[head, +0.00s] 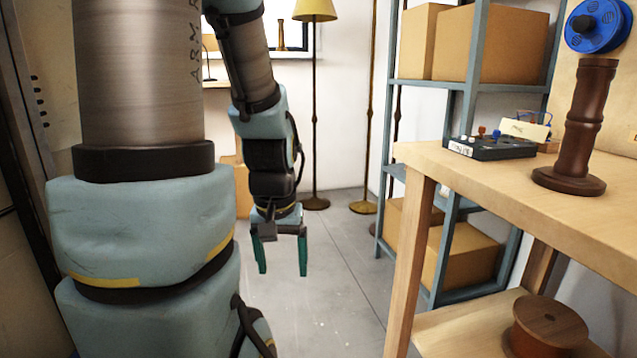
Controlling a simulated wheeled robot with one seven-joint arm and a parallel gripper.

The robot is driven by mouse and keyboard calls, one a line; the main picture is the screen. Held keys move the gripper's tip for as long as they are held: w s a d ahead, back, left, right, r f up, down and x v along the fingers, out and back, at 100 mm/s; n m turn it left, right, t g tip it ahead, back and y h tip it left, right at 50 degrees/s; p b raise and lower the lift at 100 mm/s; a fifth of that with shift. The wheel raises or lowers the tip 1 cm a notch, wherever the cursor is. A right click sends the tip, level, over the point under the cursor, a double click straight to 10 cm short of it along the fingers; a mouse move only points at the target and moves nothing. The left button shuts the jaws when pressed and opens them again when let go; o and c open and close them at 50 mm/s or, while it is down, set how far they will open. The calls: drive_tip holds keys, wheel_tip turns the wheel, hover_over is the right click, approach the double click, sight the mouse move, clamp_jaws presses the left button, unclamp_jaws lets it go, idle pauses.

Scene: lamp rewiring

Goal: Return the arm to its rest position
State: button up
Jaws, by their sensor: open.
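My gripper (282,254) hangs at the end of my arm, left of the middle in the head view. Its two green fingers point down and stand apart, with nothing between them. It is over the bare grey floor, to the left of the wooden workbench (480,200) and clear of it. My arm's large links fill the left of the view and hide what is behind them.
Metal shelving (470,70) with cardboard boxes and a floor lamp (315,100) stand behind. Floor between is clear.

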wheel_tip(320, 180, up, 22)
drive_tip(key=p, duration=2)
drive_tip(key=shift+w+f, duration=0.1)
